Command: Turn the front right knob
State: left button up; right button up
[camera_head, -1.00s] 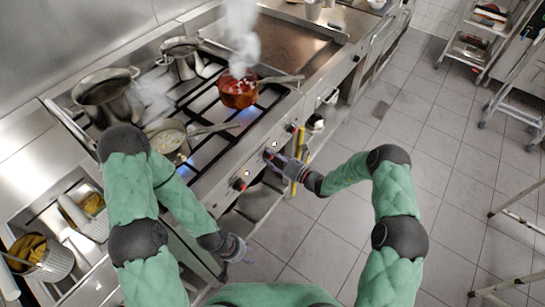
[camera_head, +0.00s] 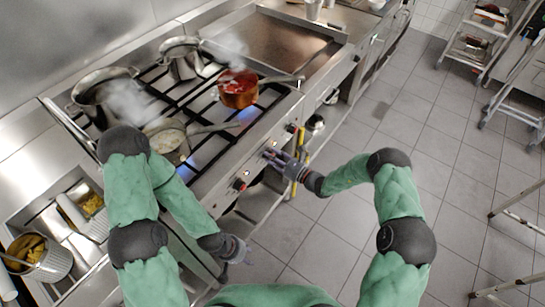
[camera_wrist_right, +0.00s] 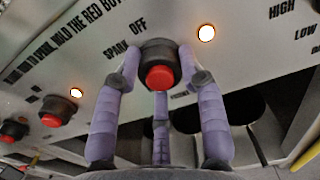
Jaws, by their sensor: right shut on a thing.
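A black round knob with a red button (camera_wrist_right: 158,70) sits on the stove's steel front panel. Lettering reading "OFF" and "SPARK" is beside it in the right wrist view. My right gripper (camera_wrist_right: 160,75) has its purple-grey fingers around this knob and is shut on it. In the head view my right gripper (camera_head: 272,156) reaches the front panel from the right, and its fingers hide most of the knob. My left gripper (camera_head: 242,250) hangs below and in front of the stove, away from the panel, with its fingers spread and empty.
Another red-buttoned knob (camera_head: 240,184) lies along the panel to the left. A copper pot (camera_head: 239,90), a pan (camera_head: 167,140) and steel pots (camera_head: 104,92) stand on the burners. A yellow-handled item hangs near my right gripper. The tiled floor (camera_head: 440,140) at right is open.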

jog(key=shift+s+f, duration=0.2)
jog(key=shift+f, duration=0.15)
jog(key=o, duration=1.1)
jog(key=shift+o, duration=0.2)
jog(key=shift+w+r, duration=0.1)
jog(key=shift+w, duration=0.05)
jog(key=shift+r, duration=0.1)
jog(key=v, duration=1.2)
